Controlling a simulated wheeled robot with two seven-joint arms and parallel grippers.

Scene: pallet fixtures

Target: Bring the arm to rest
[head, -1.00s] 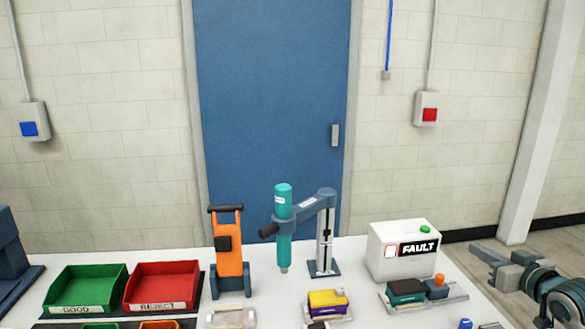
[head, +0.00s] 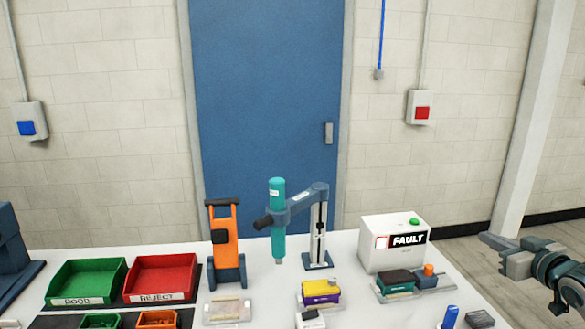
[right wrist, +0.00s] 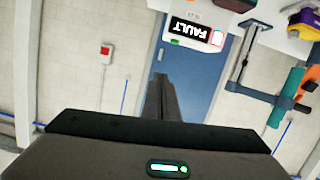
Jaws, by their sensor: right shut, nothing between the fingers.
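My right gripper (head: 497,247) is at the right edge of the head view, raised beside the table's right side. Its fingers are shut and empty, pointing left. It also shows in the right wrist view (right wrist: 162,82), with its closed fingers in front of the blue door. It touches nothing. My left gripper is not in view.
The white table (head: 345,292) holds a FAULT box (head: 394,243), a teal tool on a stand (head: 278,220), an orange fixture (head: 225,245), a green bin (head: 88,280) and a red bin (head: 160,277). Small fixtures stand at the front. Floor right of the table is clear.

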